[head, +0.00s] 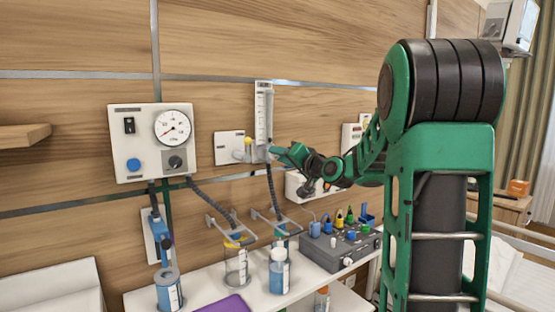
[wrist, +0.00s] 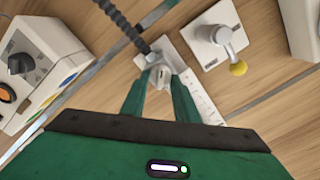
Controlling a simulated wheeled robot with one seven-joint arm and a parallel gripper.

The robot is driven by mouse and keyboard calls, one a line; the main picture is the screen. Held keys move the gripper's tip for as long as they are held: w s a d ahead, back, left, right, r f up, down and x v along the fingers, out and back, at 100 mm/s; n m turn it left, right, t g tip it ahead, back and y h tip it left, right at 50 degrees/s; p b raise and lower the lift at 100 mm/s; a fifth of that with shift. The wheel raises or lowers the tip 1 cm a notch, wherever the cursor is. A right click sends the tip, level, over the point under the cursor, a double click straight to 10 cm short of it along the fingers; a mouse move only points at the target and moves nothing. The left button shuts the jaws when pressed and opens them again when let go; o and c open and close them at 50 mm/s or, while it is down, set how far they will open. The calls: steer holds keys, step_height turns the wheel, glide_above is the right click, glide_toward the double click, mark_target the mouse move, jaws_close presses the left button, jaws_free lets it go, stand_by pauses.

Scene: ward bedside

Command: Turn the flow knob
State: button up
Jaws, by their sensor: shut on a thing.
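A tall white flowmeter (head: 263,105) with a clear scale tube is on the wood-panelled wall, left of my arm in the head view. My gripper (head: 273,151) reaches its lower end from the right. In the wrist view my gripper's (wrist: 160,82) two green fingers close on a small pale grey knob (wrist: 157,73) at the flowmeter's base, one finger on each side. Part of the flowmeter (wrist: 203,101) shows behind the right finger. The knob's marks, if any, are too small to read. In the head view the knob is hidden by the gripper.
A wall plate (head: 228,148) with a yellow-tipped lever (wrist: 238,68) is close beside the gripper. A gauge panel (head: 150,115) hangs further left. A dark hose (head: 271,190) drops below the flowmeter. Jars (head: 279,275) and a grey box (head: 340,250) stand on the shelf below.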

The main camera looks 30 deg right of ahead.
steer(key=shift+m, duration=0.3)
steer(key=m, duration=0.9)
steer(key=f+m, duration=0.1)
steer(key=m, duration=0.4)
steer(key=shift+d+f, duration=0.1)
steer(key=shift+d, duration=0.05)
steer(key=m, duration=0.4)
steer(key=shift+f, duration=0.1)
steer(key=m, duration=1)
steer(key=shift+a+f, duration=0.1)
steer(key=shift+a, duration=0.3)
